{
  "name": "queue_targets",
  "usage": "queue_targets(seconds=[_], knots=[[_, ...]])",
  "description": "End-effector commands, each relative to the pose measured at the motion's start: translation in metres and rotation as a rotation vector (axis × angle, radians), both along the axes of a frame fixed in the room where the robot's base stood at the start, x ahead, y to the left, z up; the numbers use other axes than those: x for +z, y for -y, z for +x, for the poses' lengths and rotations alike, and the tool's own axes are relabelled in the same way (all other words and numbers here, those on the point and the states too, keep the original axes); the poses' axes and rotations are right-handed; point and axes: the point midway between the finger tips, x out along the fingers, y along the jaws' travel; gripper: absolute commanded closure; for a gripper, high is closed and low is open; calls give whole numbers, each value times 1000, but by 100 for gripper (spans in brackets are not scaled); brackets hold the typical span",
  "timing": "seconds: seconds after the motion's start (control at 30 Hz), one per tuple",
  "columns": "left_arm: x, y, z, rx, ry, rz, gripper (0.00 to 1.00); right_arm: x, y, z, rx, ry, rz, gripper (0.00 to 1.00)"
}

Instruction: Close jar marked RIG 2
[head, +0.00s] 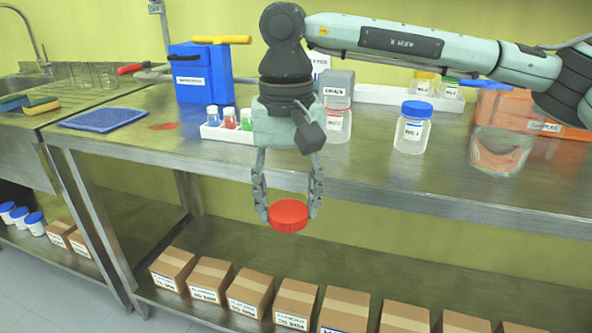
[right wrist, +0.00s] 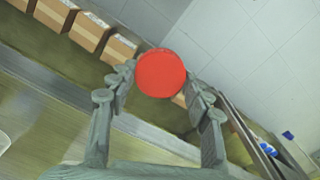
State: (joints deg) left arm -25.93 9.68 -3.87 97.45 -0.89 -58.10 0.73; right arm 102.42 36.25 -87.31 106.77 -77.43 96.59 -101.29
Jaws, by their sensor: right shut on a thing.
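My right gripper (head: 288,213) is shut on a red screw lid (head: 288,216), held in front of the bench's front edge and above the lower shelf. The lid also shows between the fingertips in the right wrist view (right wrist: 160,73). My left gripper is out of view.
A white rack of small bottles (head: 213,133) stands left of the gripper. A glass bowl (head: 500,150) and an orange bin (head: 545,127) are at the right. A blue box (head: 203,88) stands at the back left. Cardboard boxes (head: 250,292) line the lower shelf.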

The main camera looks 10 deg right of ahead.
Motion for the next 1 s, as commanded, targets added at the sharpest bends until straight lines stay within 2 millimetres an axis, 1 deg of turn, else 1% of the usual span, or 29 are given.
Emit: queue_targets(seconds=[0.13, 0.17, 0.43, 0.7, 0.8, 1.0], knots=[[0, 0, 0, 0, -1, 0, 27, -8, -5, -14, 80, -1, -2, 62], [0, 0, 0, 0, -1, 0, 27, -8, -3, -14, 79, 0, -1, 62], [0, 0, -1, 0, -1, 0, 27, -4, 34, -2, -25, 0, 1, 62], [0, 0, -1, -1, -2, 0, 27, -2, 80, 6, -147, 0, 1, 62], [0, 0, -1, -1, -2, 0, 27, -2, 90, 7, -173, 0, 0, 62], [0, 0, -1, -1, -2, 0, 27, -2, 91, 7, -176, 0, -1, 62]])
